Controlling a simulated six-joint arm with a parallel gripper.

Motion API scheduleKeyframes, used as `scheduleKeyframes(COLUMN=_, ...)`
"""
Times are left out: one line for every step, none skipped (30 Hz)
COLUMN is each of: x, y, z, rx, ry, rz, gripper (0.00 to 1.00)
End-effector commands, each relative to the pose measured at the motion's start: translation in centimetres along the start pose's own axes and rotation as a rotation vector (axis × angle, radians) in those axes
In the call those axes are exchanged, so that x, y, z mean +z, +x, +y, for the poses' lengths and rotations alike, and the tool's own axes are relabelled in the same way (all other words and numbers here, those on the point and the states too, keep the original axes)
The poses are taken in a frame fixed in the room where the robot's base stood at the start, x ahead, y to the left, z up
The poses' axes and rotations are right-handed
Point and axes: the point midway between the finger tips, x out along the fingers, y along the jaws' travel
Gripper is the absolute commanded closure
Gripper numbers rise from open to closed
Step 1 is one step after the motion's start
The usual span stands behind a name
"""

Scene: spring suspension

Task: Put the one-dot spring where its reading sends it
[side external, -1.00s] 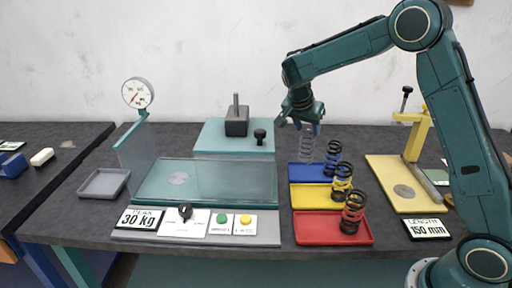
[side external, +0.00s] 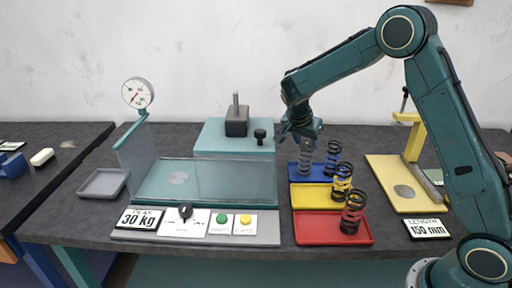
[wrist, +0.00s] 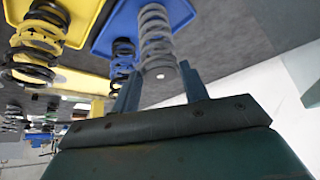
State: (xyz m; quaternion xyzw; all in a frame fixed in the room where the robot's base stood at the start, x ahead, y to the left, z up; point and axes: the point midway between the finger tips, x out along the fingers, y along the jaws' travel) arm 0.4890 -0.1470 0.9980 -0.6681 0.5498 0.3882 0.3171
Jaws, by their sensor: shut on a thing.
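My gripper (side external: 303,136) is shut on a grey coil spring (side external: 305,160), upright over the left part of the blue tray (side external: 294,178). The spring's lower end is at the tray floor or just above it; I cannot tell if it touches. In the wrist view the grey spring (wrist: 156,35) stands between my two fingers (wrist: 158,88), with the blue tray (wrist: 180,10) around its far end. A small pale spot shows at its near end. The peak display (side external: 140,219) reads 30 kg and the length display (side external: 427,229) reads 150 mm.
A dark spring with blue (side external: 332,160) stands close right of the held one. The yellow tray (side external: 305,198) and red tray (side external: 315,232) each hold a dark spring. The clear-walled press (side external: 225,180) is left; the yellow length gauge (side external: 410,175) is right. An empty grey tray (side external: 103,183) is far left.

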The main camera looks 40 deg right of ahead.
Motion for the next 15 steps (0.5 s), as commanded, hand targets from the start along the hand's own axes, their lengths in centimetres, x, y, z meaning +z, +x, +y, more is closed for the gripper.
scheduleKeyframes(x=-0.02, y=-0.01, z=-0.03, rx=-0.001, ry=0.001, rz=0.001, gripper=1.00)
scheduleKeyframes(x=0.01, y=0.04, z=-0.02, rx=-0.001, ry=0.001, rz=0.001, gripper=1.00)
scheduleKeyframes(x=0.06, y=0.12, z=-0.02, rx=-0.001, ry=0.000, rz=0.001, gripper=1.00)
scheduleKeyframes(x=0.10, y=0.19, z=-0.02, rx=0.000, ry=0.000, rz=0.001, gripper=1.00)
scheduleKeyframes(x=0.15, y=0.24, z=0.00, rx=0.001, ry=0.000, rz=0.000, gripper=0.54)
scheduleKeyframes(x=0.14, y=0.22, z=0.00, rx=0.000, ry=0.000, rz=0.000, gripper=0.46)
scheduleKeyframes(x=0.14, y=0.22, z=0.00, rx=0.000, ry=0.000, rz=0.000, gripper=0.40)
scheduleKeyframes(x=0.14, y=0.22, z=0.00, rx=0.000, ry=0.000, rz=0.000, gripper=0.34)
scheduleKeyframes(x=0.13, y=0.22, z=0.00, rx=0.000, ry=0.000, rz=0.000, gripper=0.34)
scheduleKeyframes(x=0.13, y=0.21, z=-0.01, rx=0.000, ry=0.000, rz=0.000, gripper=0.34)
scheduleKeyframes(x=0.13, y=0.21, z=-0.01, rx=0.000, ry=0.000, rz=0.000, gripper=0.34)
scheduleKeyframes(x=0.13, y=0.21, z=-0.01, rx=0.000, ry=0.000, rz=0.000, gripper=0.34)
scheduleKeyframes(x=0.13, y=0.21, z=-0.01, rx=0.000, ry=0.000, rz=0.000, gripper=0.34)
scheduleKeyframes(x=0.12, y=0.20, z=-0.01, rx=0.000, ry=0.000, rz=0.000, gripper=0.34)
scheduleKeyframes(x=0.12, y=0.20, z=-0.01, rx=0.000, ry=0.000, rz=0.000, gripper=0.34)
